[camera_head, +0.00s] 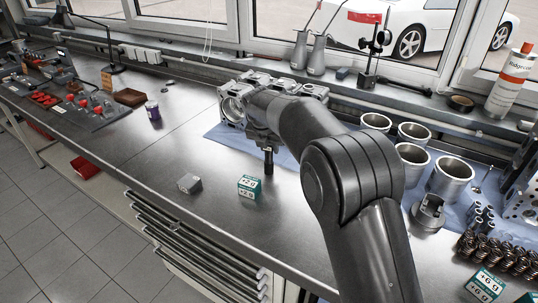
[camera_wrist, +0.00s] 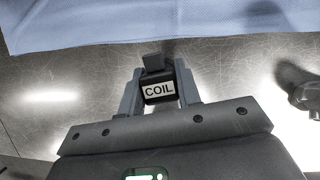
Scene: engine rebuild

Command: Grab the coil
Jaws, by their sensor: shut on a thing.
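The coil (camera_wrist: 158,90) is a small dark block with a white label reading "COIL", seen in the wrist view. My gripper (camera_wrist: 160,96) is shut on it, with one finger on each side. In the head view my gripper (camera_head: 269,160) points down over the metal bench, left of the engine cylinders, and a dark piece shows at its lower end. I cannot tell whether the coil touches the bench.
A green-and-white box (camera_head: 250,188) stands just left of my gripper, and a grey block (camera_head: 189,183) farther left. An engine casting (camera_head: 236,105) sits behind on a blue cloth (camera_head: 232,140). Metal cylinders (camera_head: 452,178) stand at right. The bench at left centre is mostly clear.

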